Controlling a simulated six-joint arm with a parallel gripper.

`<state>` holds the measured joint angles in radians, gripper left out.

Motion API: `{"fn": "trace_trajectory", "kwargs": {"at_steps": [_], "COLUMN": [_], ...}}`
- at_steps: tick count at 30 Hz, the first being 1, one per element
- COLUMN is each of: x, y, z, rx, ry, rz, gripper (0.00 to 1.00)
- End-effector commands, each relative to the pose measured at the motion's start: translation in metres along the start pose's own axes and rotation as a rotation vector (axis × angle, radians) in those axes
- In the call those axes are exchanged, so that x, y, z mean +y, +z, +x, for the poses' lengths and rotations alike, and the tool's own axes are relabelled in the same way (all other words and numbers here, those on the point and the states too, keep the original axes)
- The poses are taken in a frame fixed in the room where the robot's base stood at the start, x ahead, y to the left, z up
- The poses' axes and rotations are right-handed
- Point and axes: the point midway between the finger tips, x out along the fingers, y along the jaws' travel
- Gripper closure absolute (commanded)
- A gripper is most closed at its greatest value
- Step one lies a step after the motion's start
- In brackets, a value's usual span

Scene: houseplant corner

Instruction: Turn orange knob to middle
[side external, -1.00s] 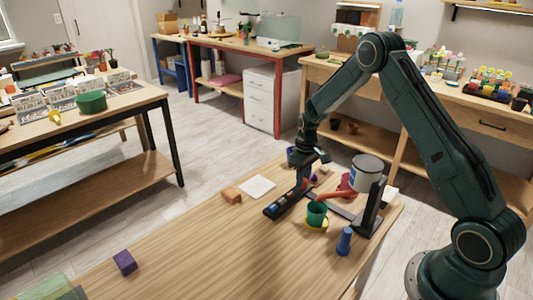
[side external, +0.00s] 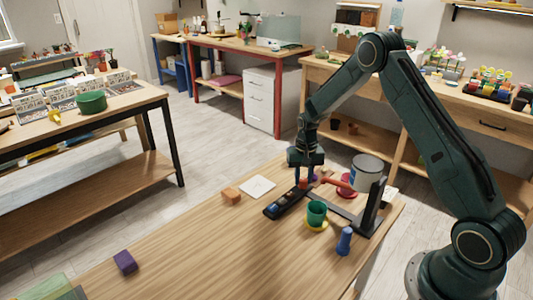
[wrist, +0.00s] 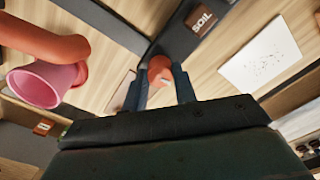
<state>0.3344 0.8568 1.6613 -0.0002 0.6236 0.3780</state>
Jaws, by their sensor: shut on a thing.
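A long dark control panel (side external: 284,205) lies on the wooden table, with a blue knob or part near its near end. The orange knob (wrist: 160,67) sits on the panel's far end and shows between my fingers in the wrist view. My gripper (side external: 303,180) points down over that end and is shut on the orange knob. Part of the knob (side external: 303,184) shows as a small orange-red patch in the side view. My fingers hide most of it, so its pointer direction is unclear. A "SOIL" label (wrist: 202,20) is on the panel.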

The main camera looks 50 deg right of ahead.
Motion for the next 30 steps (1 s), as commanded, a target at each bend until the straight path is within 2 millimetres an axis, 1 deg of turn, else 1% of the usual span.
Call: {"fn": "trace_trajectory", "kwargs": {"at_steps": [7,19,20,22,23,30], "x": [-0.0001,-0.0001,-0.0001,-0.0001,-0.0001,0.0], "y": [-0.0004,-0.0005,-0.0005,-0.0004,-0.0004,-0.0002], "z": [-0.0002,-0.0002,-0.0002,-0.0002,-0.0002,-0.0002], "rx": [0.001,0.002,0.002,0.001,0.001,0.001], "ry": [0.0,0.0,0.0,0.0,0.0,0.0], "rz": [0.068,0.074,0.074,0.074,0.074,0.073], "gripper": [0.95,0.95,0.67,0.53,0.51,0.51]}}
